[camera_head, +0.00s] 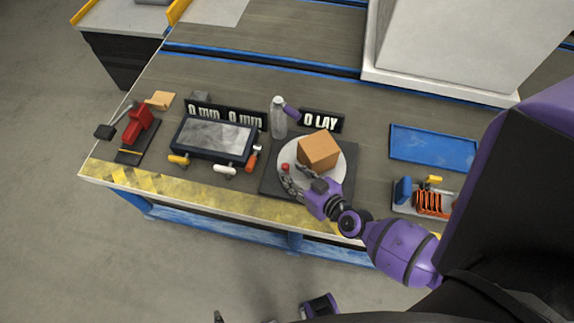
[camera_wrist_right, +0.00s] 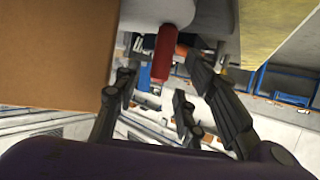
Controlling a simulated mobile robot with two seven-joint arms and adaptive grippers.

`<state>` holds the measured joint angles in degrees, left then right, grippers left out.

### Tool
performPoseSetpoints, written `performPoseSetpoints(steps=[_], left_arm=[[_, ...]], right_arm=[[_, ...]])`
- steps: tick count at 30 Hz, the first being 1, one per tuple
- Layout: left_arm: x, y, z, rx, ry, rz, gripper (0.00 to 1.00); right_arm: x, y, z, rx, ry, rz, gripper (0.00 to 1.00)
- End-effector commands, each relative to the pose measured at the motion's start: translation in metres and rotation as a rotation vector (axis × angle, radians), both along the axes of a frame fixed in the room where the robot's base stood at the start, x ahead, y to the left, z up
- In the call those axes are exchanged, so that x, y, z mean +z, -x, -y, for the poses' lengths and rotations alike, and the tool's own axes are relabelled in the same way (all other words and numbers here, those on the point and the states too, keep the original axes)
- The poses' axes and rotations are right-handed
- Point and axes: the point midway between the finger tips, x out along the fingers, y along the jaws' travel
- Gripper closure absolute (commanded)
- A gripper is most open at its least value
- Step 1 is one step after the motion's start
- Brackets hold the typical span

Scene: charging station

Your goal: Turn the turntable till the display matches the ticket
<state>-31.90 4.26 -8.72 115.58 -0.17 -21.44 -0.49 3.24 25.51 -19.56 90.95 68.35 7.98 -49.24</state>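The turntable (camera_head: 288,152) is a round white disc on a dark square base. A brown box (camera_head: 318,150) sits on it. A red handle (camera_head: 285,168) stands near the disc's left edge; it also shows in the right wrist view (camera_wrist_right: 161,56). My right gripper (camera_head: 296,179) is low at the disc's front left edge, its fingers open around or just short of the red handle. I cannot make out a ticket with certainty.
A grey-topped dark tray (camera_head: 213,140) lies left, with black "0 mm" signs (camera_head: 225,115) behind it. A clear bottle (camera_head: 278,118) stands behind the turntable. A red tool (camera_head: 137,125) is far left. A blue tray (camera_head: 433,148) and orange coil (camera_head: 430,203) are right.

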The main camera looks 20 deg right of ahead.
Motion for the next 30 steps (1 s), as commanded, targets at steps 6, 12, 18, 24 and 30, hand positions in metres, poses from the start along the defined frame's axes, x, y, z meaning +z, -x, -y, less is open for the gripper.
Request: performPoseSetpoints(steps=[6, 12, 18, 24, 30], left_arm=[[0.0, 0.0, 0.0, -0.001, -0.001, 0.0, 0.03], [0.0, 0.0, 0.0, -0.001, -0.001, 0.0, 0.03], [0.0, 0.0, 0.0, -0.001, -0.001, 0.0, 0.03], [0.0, 0.0, 0.0, -0.001, -0.001, 0.0, 0.03], [0.0, 0.0, 0.0, -0.001, -0.001, 0.0, 0.03]], right_arm=[[0.017, 0.041, 0.012, -0.001, 0.002, -0.001, 0.62], [0.026, 0.061, 0.017, -0.001, 0.001, -0.001, 0.62], [0.028, 0.064, 0.018, 0.0, 0.0, 0.0, 0.62], [0.028, 0.064, 0.017, 0.0, 0.0, 0.0, 0.62], [0.028, 0.064, 0.017, 0.0, 0.0, 0.0, 0.62]])
